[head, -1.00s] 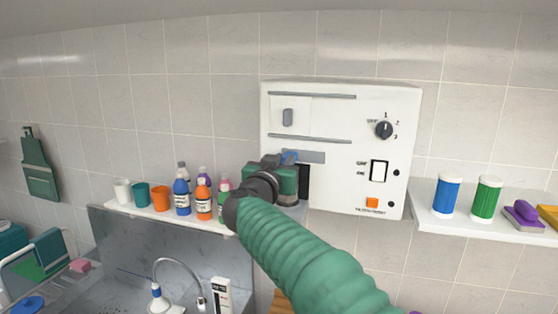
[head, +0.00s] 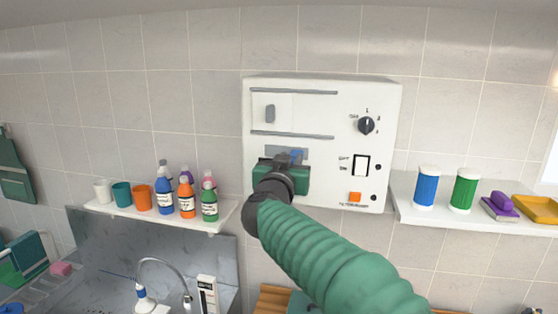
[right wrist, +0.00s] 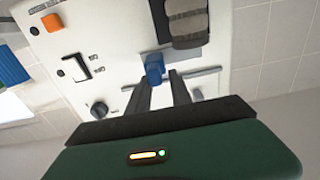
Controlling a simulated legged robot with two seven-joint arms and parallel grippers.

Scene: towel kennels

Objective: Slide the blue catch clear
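The blue catch (head: 297,154) sits near the right end of a grey plate (head: 272,153) on the white wall panel (head: 290,108). In the right wrist view the blue catch (right wrist: 154,66) is at the fingertips, with one dark finger on each side. The finger gap is about as wide as the catch, and my right gripper (head: 286,160) looks shut on it. In the wrist view the right gripper (right wrist: 160,82) shows narrow fingers, and exact contact is hard to see. Its green body hides the panel below the plate. My left gripper is out of view.
The panel carries a dial (head: 366,125), a rocker switch (head: 361,165) and an orange button (head: 355,197). A left shelf (head: 150,214) holds cups and bottles. A right shelf (head: 430,216) holds blue and green canisters. A grey ribbed block (right wrist: 187,22) is close to the catch.

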